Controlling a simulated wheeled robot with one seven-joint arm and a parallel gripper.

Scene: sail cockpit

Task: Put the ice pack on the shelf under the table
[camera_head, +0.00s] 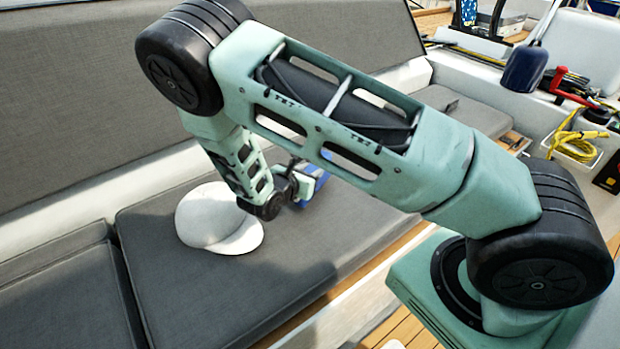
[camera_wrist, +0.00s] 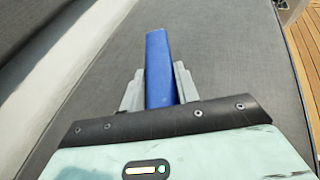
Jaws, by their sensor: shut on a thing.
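The blue ice pack (camera_wrist: 158,65) is between the two grey fingers of my gripper (camera_wrist: 159,85) in the wrist view, seen edge-on. My gripper is shut on it, over the grey seat cushion (camera_wrist: 225,60). In the head view a blue part of the ice pack (camera_head: 307,188) shows behind my arm, to the right of a white cap. I cannot tell whether the pack touches the cushion. Neither the table nor its shelf can be made out in these views.
A white cap (camera_head: 212,218) lies on the seat cushion close to my wrist. The grey backrest (camera_head: 80,100) rises behind. The cushion's front is clear.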

